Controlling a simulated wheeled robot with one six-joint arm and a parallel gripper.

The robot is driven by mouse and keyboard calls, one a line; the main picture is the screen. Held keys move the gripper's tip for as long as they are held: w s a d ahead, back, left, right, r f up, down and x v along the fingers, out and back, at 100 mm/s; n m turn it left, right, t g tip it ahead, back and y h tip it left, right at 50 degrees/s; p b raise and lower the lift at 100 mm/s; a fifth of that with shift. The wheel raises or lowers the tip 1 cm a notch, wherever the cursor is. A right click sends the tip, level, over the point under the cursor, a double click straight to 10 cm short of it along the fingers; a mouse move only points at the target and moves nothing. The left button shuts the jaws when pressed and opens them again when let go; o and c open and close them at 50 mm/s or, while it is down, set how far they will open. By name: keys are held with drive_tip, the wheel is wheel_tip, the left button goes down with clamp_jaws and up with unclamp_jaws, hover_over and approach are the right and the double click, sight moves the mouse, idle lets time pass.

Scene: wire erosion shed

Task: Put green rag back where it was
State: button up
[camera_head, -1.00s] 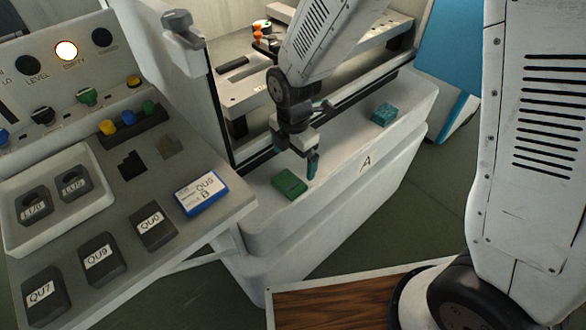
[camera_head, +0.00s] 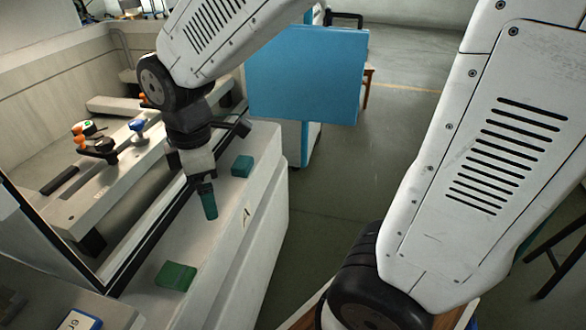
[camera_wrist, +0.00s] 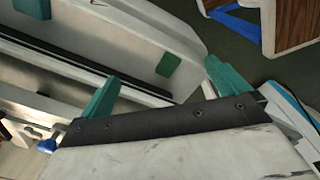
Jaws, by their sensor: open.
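The green rag (camera_head: 175,276) looks like a flat folded pad. It lies on the white front ledge of the machine, at the lower left of the head view. A green pad (camera_wrist: 168,64) on the ledge in the wrist view appears to be the same rag. A smaller teal pad (camera_head: 242,166) lies farther along the ledge. My gripper (camera_head: 208,205) hangs above the ledge between the two pads, nearer the teal one. Its green fingers stand wide apart in the wrist view (camera_wrist: 160,88), with nothing between them.
The machine's bed (camera_head: 100,190) with orange and blue knobs lies left of my gripper, behind a dark rail. A blue panel (camera_head: 305,75) stands beyond the ledge. The ledge (camera_head: 218,235) is bare between the pads. Open floor (camera_head: 340,200) lies to the right.

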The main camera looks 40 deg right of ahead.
drive_tip(key=s+d+r+m, duration=0.3)
drive_tip(key=s+d+m, duration=0.1)
drive_tip(key=s+m, duration=0.3)
drive_tip(key=s+d+r+m, duration=0.4)
drive_tip(key=s+d+m, duration=0.1)
drive_tip(key=s+m, duration=0.2)
drive_tip(key=shift+s+d+r+m+t, duration=0.3)
drive_tip(key=shift+s+m, duration=0.1)
drive_tip(key=shift+s, duration=0.15)
